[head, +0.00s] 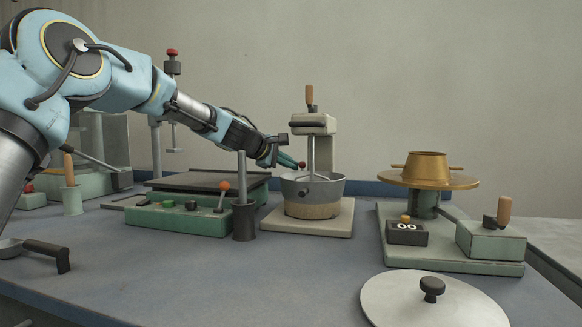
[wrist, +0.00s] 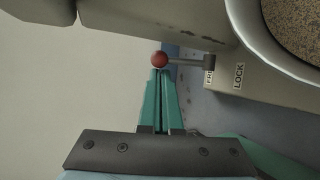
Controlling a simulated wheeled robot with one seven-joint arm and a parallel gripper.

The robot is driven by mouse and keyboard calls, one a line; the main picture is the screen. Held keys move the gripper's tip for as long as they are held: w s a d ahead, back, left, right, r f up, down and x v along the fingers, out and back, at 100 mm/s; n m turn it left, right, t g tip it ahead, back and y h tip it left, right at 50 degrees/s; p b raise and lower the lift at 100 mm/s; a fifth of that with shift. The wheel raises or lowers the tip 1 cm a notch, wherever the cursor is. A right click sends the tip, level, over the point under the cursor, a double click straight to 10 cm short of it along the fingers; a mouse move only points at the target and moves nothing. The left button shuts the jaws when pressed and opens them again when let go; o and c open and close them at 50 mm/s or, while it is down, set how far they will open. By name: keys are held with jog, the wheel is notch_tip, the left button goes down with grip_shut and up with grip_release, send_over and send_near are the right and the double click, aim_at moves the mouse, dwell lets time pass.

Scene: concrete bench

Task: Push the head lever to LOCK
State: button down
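The head lever is a short dark rod with a red ball knob (wrist: 159,59) on the side of the mixer (head: 313,127). In the wrist view the rod points left from its pivot, beside a label plate (wrist: 239,78) reading LOCK, with a second, partly hidden label nearer the pivot. My gripper (wrist: 161,73) has its teal fingers together, with nothing visible between them. The tips are right at the knob; I cannot tell whether they touch it. In the head view my gripper (head: 294,162) reaches the mixer from the left, close to the red knob (head: 302,164).
The mixer's bowl (head: 329,187) sits under its head. A green control box (head: 178,219) with an orange-knobbed lever and a dark post (head: 243,217) stand left of it. A gold-pan machine (head: 453,248) is right. A round lid (head: 399,299) lies in front. The bench's front middle is clear.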

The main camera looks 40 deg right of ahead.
jog(key=shift+s+a+m+t+h+b, duration=0.4)
jog(key=shift+h+b, duration=0.4)
jog(key=shift+b, duration=3.25)
dwell(0.4)
jog(key=shift+s+a+f+b, duration=0.15)
jog(key=shift+a+b, duration=0.2)
jog(key=shift+b, duration=0.65)
jog(key=shift+s+a+r+b, duration=0.15)
jog(key=shift+a+b, duration=0.15)
jog(key=shift+b, duration=0.65)
dwell(1.6)
